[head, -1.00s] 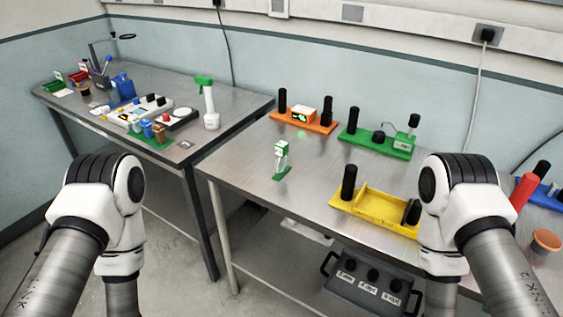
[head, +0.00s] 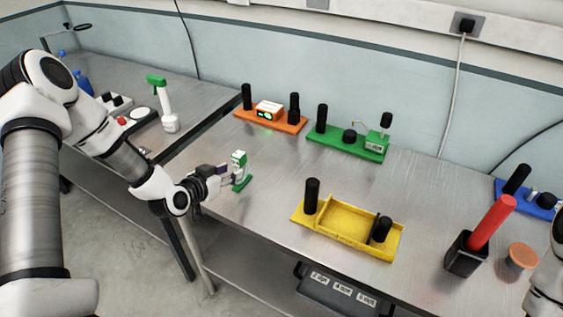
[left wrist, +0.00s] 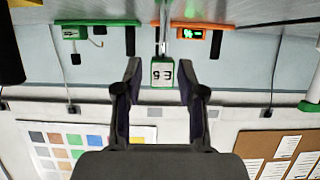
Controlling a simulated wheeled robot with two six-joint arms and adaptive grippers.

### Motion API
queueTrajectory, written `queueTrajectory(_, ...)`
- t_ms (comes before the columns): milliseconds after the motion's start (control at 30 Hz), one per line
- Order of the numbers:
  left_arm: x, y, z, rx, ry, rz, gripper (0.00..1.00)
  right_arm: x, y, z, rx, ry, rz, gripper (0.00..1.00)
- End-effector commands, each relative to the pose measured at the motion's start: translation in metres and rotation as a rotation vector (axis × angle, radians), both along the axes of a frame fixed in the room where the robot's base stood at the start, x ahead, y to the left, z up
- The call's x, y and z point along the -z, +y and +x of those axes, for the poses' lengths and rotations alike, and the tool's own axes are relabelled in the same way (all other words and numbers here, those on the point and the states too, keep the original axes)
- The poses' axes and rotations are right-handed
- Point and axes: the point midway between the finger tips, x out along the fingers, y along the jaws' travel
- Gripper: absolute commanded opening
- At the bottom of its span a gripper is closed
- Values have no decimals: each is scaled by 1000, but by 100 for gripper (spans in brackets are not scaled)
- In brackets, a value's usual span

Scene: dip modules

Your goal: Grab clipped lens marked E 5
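The clipped lens is a white and green piece standing upright on a small green base (head: 242,182) near the left end of the metal table. Its green-edged white label (left wrist: 162,74) shows upside down in the left wrist view, with an E and a digit hard to read. My left gripper (head: 228,177) has come in from the left, level with the clip (head: 239,160). In the left wrist view the fingers of my left gripper (left wrist: 160,80) are open, one each side of the label, with gaps on both sides. My right gripper is out of view; only part of that arm shows.
Behind stand an orange module (head: 270,121) and a green module (head: 348,143) with black posts. A yellow tray (head: 346,221) lies to the right, then a black holder (head: 466,254) with a red stick. Bare tabletop separates the lens from these.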

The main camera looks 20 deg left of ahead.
Motion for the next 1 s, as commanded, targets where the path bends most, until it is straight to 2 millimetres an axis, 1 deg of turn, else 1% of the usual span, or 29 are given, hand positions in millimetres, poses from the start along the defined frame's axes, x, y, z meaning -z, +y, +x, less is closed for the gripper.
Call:
queueTrajectory(33, 5, -1, 7, 4, 2, 6, 40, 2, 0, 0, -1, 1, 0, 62)
queueTrajectory(133, 9, -3, 17, 5, 4, 5, 40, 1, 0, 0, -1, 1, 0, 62)
queueTrajectory(233, 15, -3, 30, 6, 5, 4, 40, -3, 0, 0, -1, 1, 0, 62)
queueTrajectory(300, 20, -3, 43, 8, 6, 6, 40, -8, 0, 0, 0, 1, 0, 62)
queueTrajectory(400, 28, -3, 57, 5, 6, 3, 40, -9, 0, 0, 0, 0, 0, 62)
queueTrajectory(500, 31, -4, 63, 3, 5, -1, 40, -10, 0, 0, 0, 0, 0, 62)
queueTrajectory(667, 31, -4, 63, 2, 5, -3, 40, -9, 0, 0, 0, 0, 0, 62)
queueTrajectory(700, 31, -4, 63, 2, 6, -3, 25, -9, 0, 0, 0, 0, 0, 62)
queueTrajectory(767, 31, -4, 63, 2, 6, -3, 4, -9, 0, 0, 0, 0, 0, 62)
queueTrajectory(800, 31, -4, 63, 2, 6, -3, 0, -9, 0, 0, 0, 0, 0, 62)
queueTrajectory(1000, 31, -4, 62, 2, 6, -3, 0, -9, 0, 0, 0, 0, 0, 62)
